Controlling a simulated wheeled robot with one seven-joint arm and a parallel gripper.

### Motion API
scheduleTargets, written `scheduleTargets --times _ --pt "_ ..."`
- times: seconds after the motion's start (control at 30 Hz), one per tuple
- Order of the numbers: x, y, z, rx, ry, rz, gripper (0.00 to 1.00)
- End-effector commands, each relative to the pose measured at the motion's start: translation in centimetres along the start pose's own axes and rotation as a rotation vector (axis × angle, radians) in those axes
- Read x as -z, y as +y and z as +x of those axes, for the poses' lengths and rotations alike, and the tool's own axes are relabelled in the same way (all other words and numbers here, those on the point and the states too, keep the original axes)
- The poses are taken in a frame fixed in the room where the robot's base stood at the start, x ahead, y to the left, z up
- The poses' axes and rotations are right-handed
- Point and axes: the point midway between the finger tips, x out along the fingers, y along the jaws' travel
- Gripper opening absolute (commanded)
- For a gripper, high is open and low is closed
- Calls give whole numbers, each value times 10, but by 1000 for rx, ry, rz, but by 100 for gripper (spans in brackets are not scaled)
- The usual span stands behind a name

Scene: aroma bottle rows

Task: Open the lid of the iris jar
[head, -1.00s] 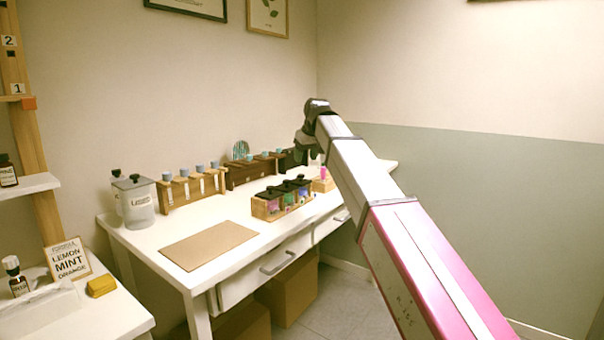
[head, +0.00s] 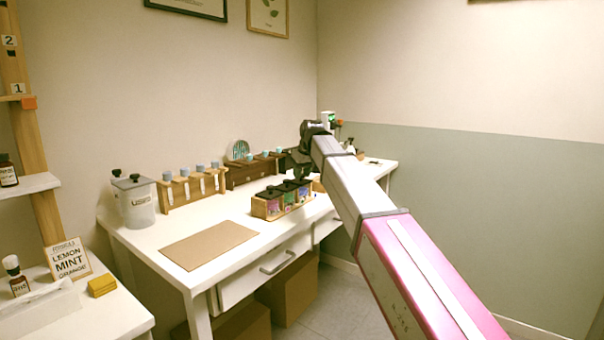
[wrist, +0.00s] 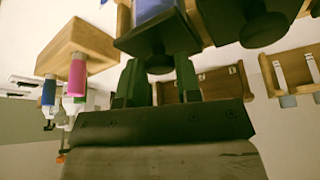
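A wooden holder (head: 272,213) on the white table carries a row of jars with black knobbed lids. Its right-end jar (head: 303,191) is partly hidden by my gripper. I cannot read the labels, so I cannot tell by name which is iris. In the wrist view, which looks upside down, a jar with blue-violet contents (wrist: 152,10) has its dark lid on, with a round black knob (wrist: 160,65). My gripper (wrist: 160,78) points at this lid, fingers apart on either side of the knob. I see no clear grip. In the head view my gripper (head: 298,170) is just above the holder's right end.
A neighbouring black lid (wrist: 265,28) is close beside the gripper. A wooden block with a pink vial (wrist: 77,75) is on the other side. Racks of blue-capped vials (head: 190,188) stand behind; a brown mat (head: 208,244) lies in front.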

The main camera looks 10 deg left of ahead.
Motion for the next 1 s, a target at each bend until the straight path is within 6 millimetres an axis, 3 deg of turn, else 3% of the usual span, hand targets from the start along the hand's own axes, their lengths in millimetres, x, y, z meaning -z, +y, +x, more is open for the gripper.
scheduleTargets --times 0.07,0.27,0.7,1.0 --pt "0 0 0 0 0 0 0" --pt "4 0 -1 -12 -31 -7 0" --pt "25 -8 -6 -136 -358 -59 0" --pt "24 -8 -7 -145 -380 -60 0"
